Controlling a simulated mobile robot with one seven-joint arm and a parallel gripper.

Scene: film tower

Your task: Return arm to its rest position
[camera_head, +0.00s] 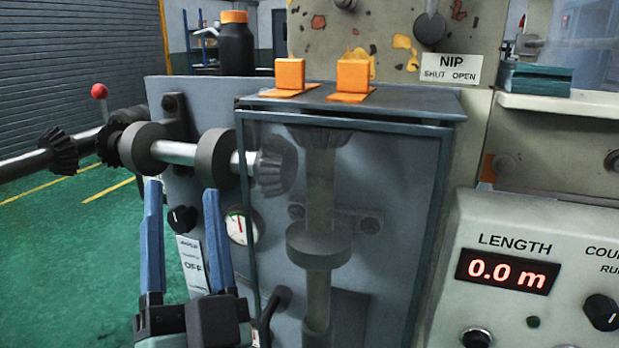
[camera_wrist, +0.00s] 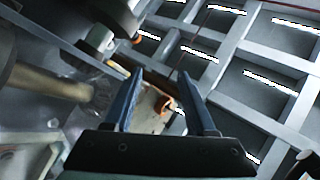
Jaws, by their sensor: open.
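My gripper (camera_head: 181,200) shows at the lower left in the head view, its two blue fingers pointing up and standing apart with nothing between them. It is in front of the grey machine panel (camera_head: 205,95), just below the horizontal shaft with its dark collars (camera_head: 142,147). In the wrist view my gripper (camera_wrist: 162,88) is also open and empty. Beyond its fingers there I see a small orange part (camera_wrist: 163,104) and a ceiling grid.
A clear guard box (camera_head: 440,215) stands right of my gripper, enclosing bevel gears and a vertical shaft. Two orange blocks (camera_head: 290,73) sit on its top near a dark bottle (camera_head: 236,48). A red-knobbed lever (camera_head: 99,91) is at left. A LENGTH display (camera_head: 507,272) is at right. Green floor (camera_head: 60,260) is open at left.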

